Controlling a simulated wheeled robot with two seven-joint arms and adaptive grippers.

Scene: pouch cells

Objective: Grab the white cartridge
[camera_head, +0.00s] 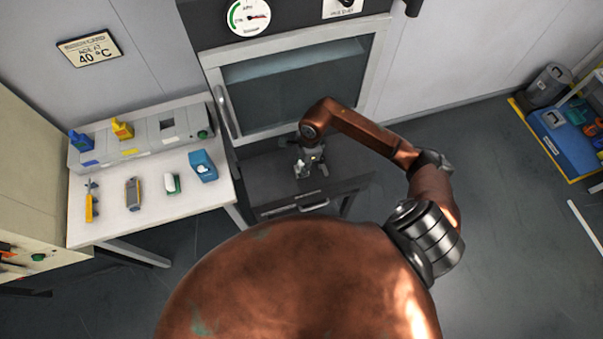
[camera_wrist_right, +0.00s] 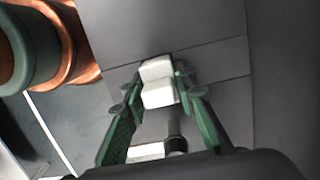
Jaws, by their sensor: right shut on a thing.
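In the head view only a small white patch of the cartridge (camera_head: 300,170) shows beside the fingers. I cannot tell whether it touches the drawer surface. My left gripper is not in view.
A white table (camera_head: 135,225) at the left bears a grey rack (camera_head: 142,137) with blue and yellow pieces, a blue box (camera_head: 203,165), a white-and-green piece (camera_head: 172,184) and other small items.

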